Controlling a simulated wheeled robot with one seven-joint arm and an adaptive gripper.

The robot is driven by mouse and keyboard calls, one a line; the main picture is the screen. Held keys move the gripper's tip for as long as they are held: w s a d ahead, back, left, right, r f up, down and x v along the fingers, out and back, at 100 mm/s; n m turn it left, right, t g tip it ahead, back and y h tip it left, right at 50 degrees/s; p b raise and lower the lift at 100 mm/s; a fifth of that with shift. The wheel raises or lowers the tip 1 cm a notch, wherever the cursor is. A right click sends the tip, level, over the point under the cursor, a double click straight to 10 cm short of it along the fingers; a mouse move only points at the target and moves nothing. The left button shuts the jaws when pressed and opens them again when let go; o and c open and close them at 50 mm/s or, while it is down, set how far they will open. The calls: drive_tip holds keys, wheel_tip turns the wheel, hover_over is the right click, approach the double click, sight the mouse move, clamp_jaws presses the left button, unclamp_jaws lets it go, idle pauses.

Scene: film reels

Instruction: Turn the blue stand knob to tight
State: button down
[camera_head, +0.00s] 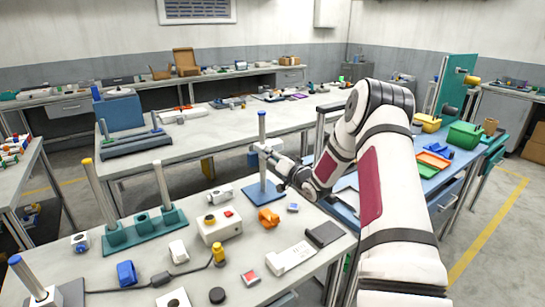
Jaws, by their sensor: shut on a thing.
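The blue stand has a flat blue base (258,194) on the near grey table and an upright post (262,128) with a blue top. My arm reaches in from the right, and my gripper (264,152) is at the side of the post, about halfway up. It is shut on the stand's knob. The fingers hide the knob, so its colour and any tight or loose marking cannot be read. The post stands upright.
An orange part (268,217) lies just in front of the stand's base. A white box with buttons (219,227) and a white part (221,194) lie to its left. A teal stand with grey posts (145,229) is further left. A dark block (324,233) lies near the right edge.

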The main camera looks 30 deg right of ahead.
drive_tip(key=shift+m, duration=0.3)
idle(0.4)
drive_tip(key=c, duration=1.2)
unclamp_jaws()
drive_tip(key=shift+c, duration=0.2)
drive_tip(key=s, duration=1.2)
drive_tip(key=shift+d, duration=0.2)
